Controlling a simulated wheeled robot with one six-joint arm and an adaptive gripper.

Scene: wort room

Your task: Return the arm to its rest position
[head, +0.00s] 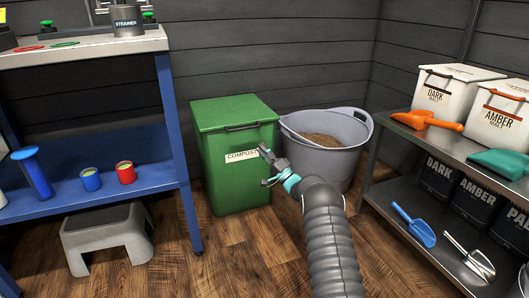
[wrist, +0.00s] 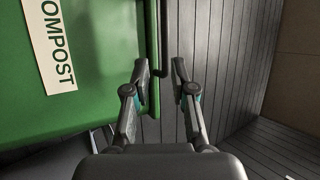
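My arm reaches forward from the bottom of the head view, with my gripper (head: 270,166) in front of the green compost bin (head: 225,190). The bin's lid (head: 232,111) is down, with a dark handle at its front edge. In the wrist view my gripper (wrist: 160,66) has its two fingers apart, with nothing gripped. The bin's green edge and a dark handle (wrist: 162,40) show beyond and between the fingertips. The bin's white label (wrist: 52,45) is at the upper left there. I cannot tell how far the fingertips are from the bin.
A grey tub (head: 345,165) of brown grain stands right of the bin. A blue bench (head: 100,185) is on the left, with a grey step stool (head: 105,235) by it. A metal shelf (head: 395,195) with malt boxes and scoops is on the right. Wooden floor lies open in front.

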